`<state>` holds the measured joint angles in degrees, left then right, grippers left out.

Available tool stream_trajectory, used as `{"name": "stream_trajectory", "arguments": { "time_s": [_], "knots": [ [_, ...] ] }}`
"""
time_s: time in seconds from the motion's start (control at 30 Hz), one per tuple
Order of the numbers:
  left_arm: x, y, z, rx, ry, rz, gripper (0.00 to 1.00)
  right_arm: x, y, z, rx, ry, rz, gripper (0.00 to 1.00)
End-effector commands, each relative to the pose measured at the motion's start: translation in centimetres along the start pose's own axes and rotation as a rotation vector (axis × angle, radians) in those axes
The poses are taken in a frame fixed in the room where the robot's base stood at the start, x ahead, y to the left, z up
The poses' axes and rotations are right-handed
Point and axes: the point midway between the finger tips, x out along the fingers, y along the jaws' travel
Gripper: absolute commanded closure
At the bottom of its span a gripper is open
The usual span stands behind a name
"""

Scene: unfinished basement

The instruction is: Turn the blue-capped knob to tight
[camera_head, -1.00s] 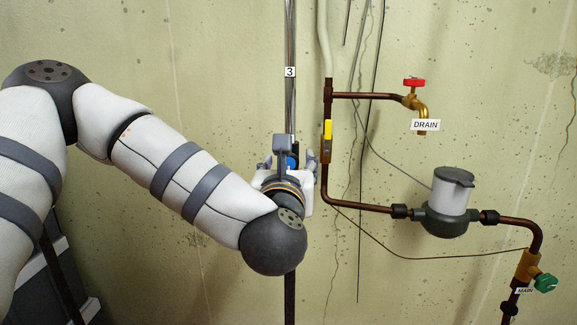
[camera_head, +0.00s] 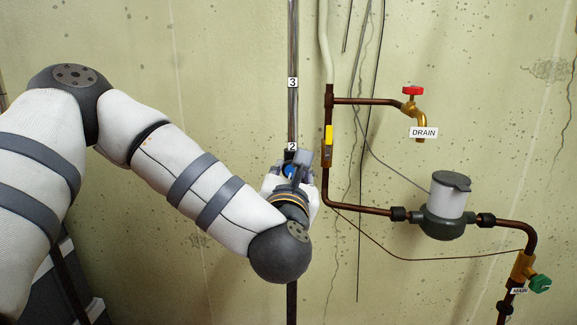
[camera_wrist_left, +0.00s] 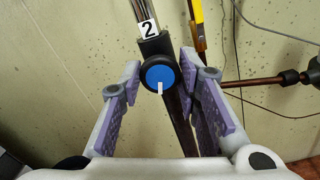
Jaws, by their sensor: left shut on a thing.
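The blue-capped knob (camera_wrist_left: 160,75) has a black rim and a white mark pointing down in the left wrist view. It sits on a dark block on a vertical metal rail, just below the label 2 (camera_wrist_left: 148,29). My left gripper (camera_wrist_left: 163,88) is shut on the knob, with one purple-padded finger on each side of it. In the head view the left gripper (camera_head: 290,168) hides most of the knob; only a bit of blue (camera_head: 289,170) shows between the fingers. My right gripper is in neither view.
The rail (camera_head: 293,45) carries the label 3 (camera_head: 292,83) higher up. Close to its right run copper pipes (camera_head: 326,180) with a red-handled drain tap (camera_head: 413,91), a grey-lidded meter (camera_head: 446,205) and a green-handled valve (camera_head: 540,284). The wall behind is bare and cracked.

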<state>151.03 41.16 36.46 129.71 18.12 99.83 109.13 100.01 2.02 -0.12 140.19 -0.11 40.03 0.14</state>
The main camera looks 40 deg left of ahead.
Motion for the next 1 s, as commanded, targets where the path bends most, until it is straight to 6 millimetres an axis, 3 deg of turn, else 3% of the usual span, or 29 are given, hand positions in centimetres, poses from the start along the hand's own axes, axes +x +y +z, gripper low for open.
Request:
{"name": "stream_trajectory", "arguments": {
  "time_s": [0.6, 1.0],
  "knots": [
    [-0.1, 0.3, 0.6, 0.581, -0.005, 0.004, 0.98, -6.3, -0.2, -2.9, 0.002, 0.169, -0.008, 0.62],
    [-0.1, 0.1, 0.2, 0.964, 0.000, 0.001, 0.98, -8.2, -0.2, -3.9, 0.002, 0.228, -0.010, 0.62]
  ]
}}
